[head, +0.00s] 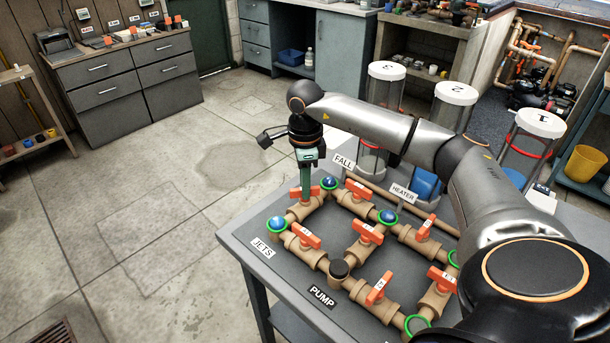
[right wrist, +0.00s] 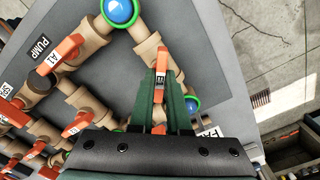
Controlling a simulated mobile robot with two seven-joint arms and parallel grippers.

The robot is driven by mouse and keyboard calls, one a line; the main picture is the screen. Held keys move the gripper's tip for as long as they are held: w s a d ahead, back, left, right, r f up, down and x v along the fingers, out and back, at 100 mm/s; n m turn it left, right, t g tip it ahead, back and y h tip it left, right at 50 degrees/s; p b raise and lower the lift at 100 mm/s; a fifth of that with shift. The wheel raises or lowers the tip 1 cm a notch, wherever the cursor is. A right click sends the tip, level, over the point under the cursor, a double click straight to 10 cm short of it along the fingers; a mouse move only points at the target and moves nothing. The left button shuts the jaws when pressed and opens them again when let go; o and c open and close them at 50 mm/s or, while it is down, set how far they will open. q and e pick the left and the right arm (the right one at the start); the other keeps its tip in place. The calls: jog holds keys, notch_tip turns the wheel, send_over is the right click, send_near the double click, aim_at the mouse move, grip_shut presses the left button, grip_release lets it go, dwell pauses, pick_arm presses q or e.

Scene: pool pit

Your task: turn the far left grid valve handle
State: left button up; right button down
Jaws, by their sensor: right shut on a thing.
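The far left grid valve handle (head: 294,193) is orange and sits on a tan pipe at the far left corner of the grid. My right gripper (head: 305,190) reaches down onto it from above, and its green fingers hide most of it in the head view. In the right wrist view, the handle (right wrist: 161,66) stands between the two fingers of the right gripper (right wrist: 160,98), with a white label on it. The right gripper is shut on this handle. My left gripper is not in view.
The pipe grid lies on a grey table (head: 270,268). Close by are a blue ball in a green ring (head: 329,183), another blue ball (head: 278,224) and a neighbouring orange handle (head: 306,235). Capped clear cylinders (head: 385,95) stand behind. The floor left of the table is clear.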

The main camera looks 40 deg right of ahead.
jog(key=m+p, duration=0.1)
jog(key=m, duration=0.4)
jog(key=shift+r+m, duration=0.1)
jog(key=shift+m, duration=0.2)
jog(key=shift+m+p, duration=0.7)
jog(key=shift+m, duration=1.5)
jog(key=c, duration=0.9)
grip_release()
notch_tip(320, 180, up, 12)
jog(key=shift+r+b, duration=0.2)
jog(key=shift+b, duration=0.1)
